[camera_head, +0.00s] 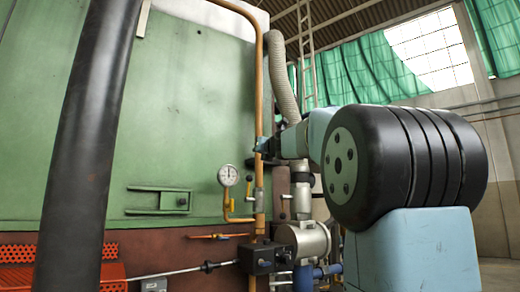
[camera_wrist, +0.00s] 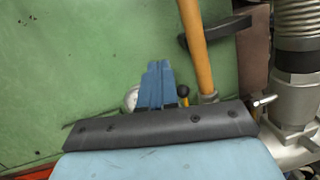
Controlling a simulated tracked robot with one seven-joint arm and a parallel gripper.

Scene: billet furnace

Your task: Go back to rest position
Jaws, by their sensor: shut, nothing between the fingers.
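My gripper (camera_wrist: 158,68) is shut and empty in the wrist view, its two blue fingers side by side. In the head view my gripper (camera_head: 262,145) shows small, in front of or close to the copper pipe (camera_head: 259,80); I cannot tell if they touch. In the wrist view the pipe (camera_wrist: 193,40) runs to the right of the fingers. A round white gauge (camera_head: 228,175) sits below and left of my gripper in the head view. In the wrist view the gauge (camera_wrist: 131,98) is partly hidden behind the fingers.
The green furnace wall (camera_head: 180,110) fills the left and middle. A ribbed hose (camera_head: 282,75) and metal pipework stand right of the copper pipe. Below are a black box (camera_head: 262,258) with a rod, an orange lever (camera_head: 220,236) and an orange grille (camera_head: 15,254).

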